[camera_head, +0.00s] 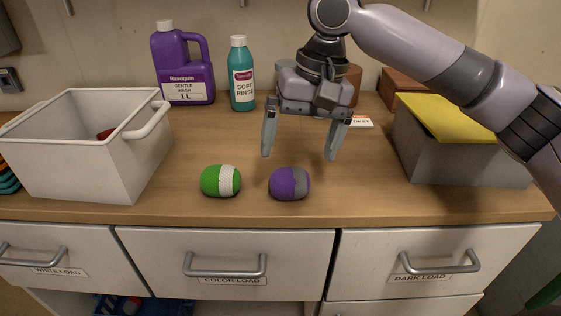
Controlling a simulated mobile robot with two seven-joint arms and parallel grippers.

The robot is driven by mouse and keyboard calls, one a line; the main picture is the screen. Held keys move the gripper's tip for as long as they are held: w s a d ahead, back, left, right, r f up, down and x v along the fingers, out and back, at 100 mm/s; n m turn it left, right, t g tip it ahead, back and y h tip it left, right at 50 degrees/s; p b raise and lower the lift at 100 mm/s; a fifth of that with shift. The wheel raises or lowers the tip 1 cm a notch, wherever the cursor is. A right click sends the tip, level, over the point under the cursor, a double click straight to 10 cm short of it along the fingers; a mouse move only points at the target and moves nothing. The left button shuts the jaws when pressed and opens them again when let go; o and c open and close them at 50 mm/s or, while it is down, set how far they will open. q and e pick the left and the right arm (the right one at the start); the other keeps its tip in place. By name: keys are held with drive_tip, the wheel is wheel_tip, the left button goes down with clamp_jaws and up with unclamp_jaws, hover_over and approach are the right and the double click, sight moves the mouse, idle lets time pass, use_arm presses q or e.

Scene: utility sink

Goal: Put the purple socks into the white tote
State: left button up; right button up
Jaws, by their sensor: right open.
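The purple socks (288,184) are a rolled ball with a grey end, lying on the wooden counter near its front edge. The white tote (95,160) stands at the left of the counter, open at the top, with something red partly visible inside. My right gripper (298,157) points down above and behind the purple socks, its two fingers spread apart with nothing between them. It appears not to touch the socks. My left gripper is not in view.
Green and white rolled socks (220,181) lie just left of the purple ones. A purple jug (184,70) and a teal bottle (242,75) stand at the back. A grey bin (455,163) with a yellow cloth (450,117) stands at right. The counter between tote and bin is mostly clear.

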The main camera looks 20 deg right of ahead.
sight(293, 170)
drive_tip(key=shift+w+f, duration=0.15)
drive_tip(key=shift+w, duration=0.05)
drive_tip(key=f, duration=0.2)
drive_tip(key=f+b, duration=0.1)
drive_tip(key=f, duration=0.1)
drive_tip(key=a+f, duration=0.1)
drive_tip(key=f, duration=0.1)
drive_tip(key=shift+a+f+b, duration=0.1)
drive_tip(key=shift+f+b, duration=0.2)
drive_tip(key=shift+b, duration=0.05)
drive_tip(key=shift+c, duration=0.3)
drive_tip(key=c, duration=1)
